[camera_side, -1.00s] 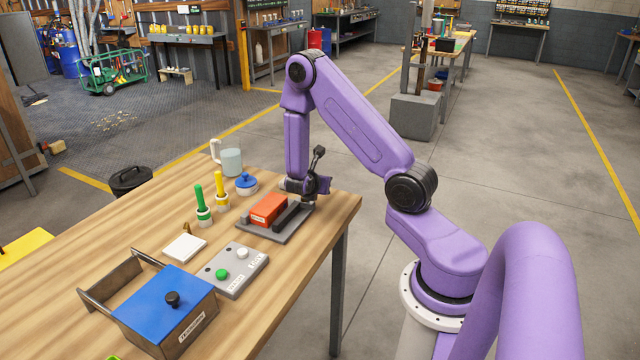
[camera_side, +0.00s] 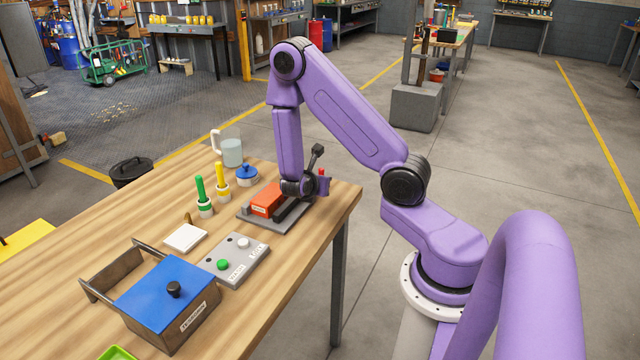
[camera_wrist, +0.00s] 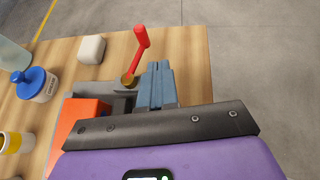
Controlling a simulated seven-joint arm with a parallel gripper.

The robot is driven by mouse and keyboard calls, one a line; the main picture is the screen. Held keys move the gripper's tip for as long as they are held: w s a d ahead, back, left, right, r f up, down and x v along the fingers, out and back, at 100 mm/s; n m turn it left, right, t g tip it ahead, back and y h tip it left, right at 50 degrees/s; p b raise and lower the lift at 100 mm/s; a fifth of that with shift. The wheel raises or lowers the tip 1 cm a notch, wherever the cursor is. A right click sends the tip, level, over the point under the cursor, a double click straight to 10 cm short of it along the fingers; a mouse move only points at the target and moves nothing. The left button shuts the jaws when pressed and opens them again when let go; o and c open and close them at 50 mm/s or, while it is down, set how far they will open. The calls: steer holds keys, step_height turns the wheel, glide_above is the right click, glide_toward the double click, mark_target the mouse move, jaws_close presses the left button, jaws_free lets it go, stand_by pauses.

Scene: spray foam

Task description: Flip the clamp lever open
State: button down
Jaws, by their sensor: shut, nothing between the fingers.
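The clamp lever (camera_wrist: 141,38) has a red handle and a rod running down to a brass-coloured pivot in the wrist view. It leans up and to the right there. Only its red tip shows in the side view (camera_side: 321,172), behind my wrist. My gripper (camera_wrist: 158,66) is shut and empty, its grey-blue fingers just right of the lever's pivot. I cannot tell whether they touch the lever. The clamp's grey base plate (camera_side: 279,224) lies near the table's far right corner. An orange block (camera_side: 265,200) sits on it, left of my wrist.
A white block (camera_wrist: 91,49) lies beyond the plate. A blue-lidded jar (camera_side: 246,175), a clear mug (camera_side: 231,151) and green and yellow handled tools stand to the left. A button box (camera_side: 236,262) and blue-lidded box (camera_side: 166,293) lie nearer. The table's right edge is close.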

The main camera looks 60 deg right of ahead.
steer(key=s+a+r, duration=0.3)
steer(key=a+r, duration=0.1)
steer(key=a, duration=0.2)
steer(key=shift+s, duration=0.25)
steer(key=shift+a+r, duration=0.1)
